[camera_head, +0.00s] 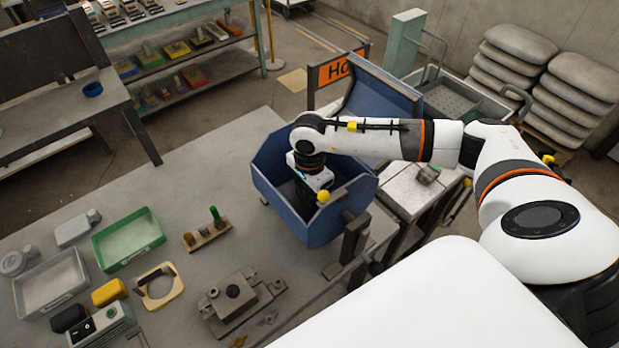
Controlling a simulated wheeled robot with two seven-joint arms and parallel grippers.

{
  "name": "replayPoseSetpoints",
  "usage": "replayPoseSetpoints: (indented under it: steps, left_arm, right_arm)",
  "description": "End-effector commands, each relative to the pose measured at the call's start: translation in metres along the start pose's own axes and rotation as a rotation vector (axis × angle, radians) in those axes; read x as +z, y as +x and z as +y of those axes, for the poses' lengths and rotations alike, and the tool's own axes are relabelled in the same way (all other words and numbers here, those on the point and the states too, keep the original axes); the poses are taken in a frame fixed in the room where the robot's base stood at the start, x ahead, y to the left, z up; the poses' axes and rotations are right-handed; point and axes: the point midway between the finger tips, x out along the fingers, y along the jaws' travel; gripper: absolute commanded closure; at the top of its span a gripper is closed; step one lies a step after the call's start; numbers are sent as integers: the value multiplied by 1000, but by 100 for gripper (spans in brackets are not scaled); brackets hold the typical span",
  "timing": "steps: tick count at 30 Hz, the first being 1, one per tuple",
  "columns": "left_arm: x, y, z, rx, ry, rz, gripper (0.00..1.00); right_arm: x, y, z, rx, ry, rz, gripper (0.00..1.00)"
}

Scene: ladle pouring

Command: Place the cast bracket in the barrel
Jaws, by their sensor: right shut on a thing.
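The barrel (275,190) is a blue open-topped metal container with slanted walls, at the middle of the view beside the grey table. My right arm reaches in from the right, and my right gripper (316,184) points down inside the barrel's opening. Its fingertips are hidden by the arm and the barrel's front wall. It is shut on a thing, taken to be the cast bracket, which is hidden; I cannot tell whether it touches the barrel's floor. My left gripper is not in view.
A raised blue panel (382,98) stands behind the barrel, near an orange sign (336,70). The grey table (200,185) holds a green tray (128,240), a grey tray (50,284), a dark metal fixture (240,301) and a peg block (206,235). Its far part is clear.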

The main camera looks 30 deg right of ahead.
Motion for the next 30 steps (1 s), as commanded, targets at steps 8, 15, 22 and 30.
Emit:
replayPoseSetpoints:
  steps: [8, 15, 22, 30]
  left_arm:
    - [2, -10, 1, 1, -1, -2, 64]
    - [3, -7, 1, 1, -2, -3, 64]
    - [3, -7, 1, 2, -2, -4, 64]
    - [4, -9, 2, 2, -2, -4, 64]
  right_arm:
    - [0, 25, 0, 0, 0, -1, 63]
    - [0, 27, 0, 0, 0, -1, 63]
    - [0, 28, 0, -1, 0, -1, 15]
    - [0, 26, 0, -1, 0, -1, 15]
